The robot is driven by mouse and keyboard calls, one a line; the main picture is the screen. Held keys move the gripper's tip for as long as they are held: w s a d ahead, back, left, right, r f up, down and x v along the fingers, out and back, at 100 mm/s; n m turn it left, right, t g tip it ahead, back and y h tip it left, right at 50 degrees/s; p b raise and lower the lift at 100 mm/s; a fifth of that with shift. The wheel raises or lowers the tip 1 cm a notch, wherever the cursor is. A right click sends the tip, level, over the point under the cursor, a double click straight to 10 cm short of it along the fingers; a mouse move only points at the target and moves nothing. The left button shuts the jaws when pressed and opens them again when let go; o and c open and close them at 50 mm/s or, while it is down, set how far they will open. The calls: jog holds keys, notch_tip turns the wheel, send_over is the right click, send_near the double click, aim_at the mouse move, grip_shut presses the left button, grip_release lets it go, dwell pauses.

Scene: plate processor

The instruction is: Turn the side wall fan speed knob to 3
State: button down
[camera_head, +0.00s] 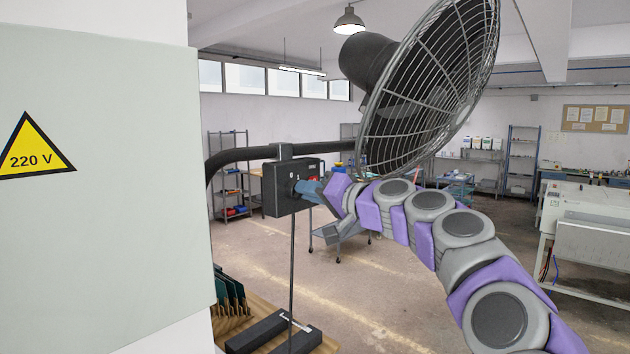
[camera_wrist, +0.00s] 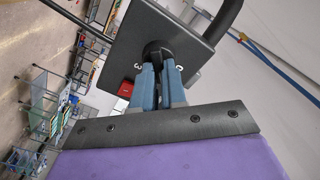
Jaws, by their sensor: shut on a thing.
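The wall fan (camera_head: 430,85) has a round wire cage and sits on a black arm from the wall. Its black control box (camera_head: 273,198) hangs on that arm left of the cage; it also fills the top of the wrist view (camera_wrist: 178,30). My gripper (camera_head: 303,188) reaches the box from the right. In the wrist view my gripper's blue fingers (camera_wrist: 158,60) are shut on the dark round knob (camera_wrist: 155,48). White marks, one like a 3 and one like a 0, show beside the fingers. The knob's pointer is hidden, so its setting cannot be told.
A pale cabinet (camera_head: 100,200) with a yellow 220 V sign (camera_head: 33,150) stands close at left. A thin rod (camera_head: 292,265) hangs below the box. Green plates (camera_head: 230,295) stand in a wooden rack below. A trolley (camera_head: 338,238) stands behind; open floor lies ahead.

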jog(key=m+p, duration=0.6)
jog(key=m, duration=0.1)
jog(key=m+p, duration=0.7)
jog(key=shift+a+f, duration=0.1)
jog(key=shift+f, duration=0.1)
jog(key=shift+m+p, duration=0.3)
jog(key=shift+m, duration=0.1)
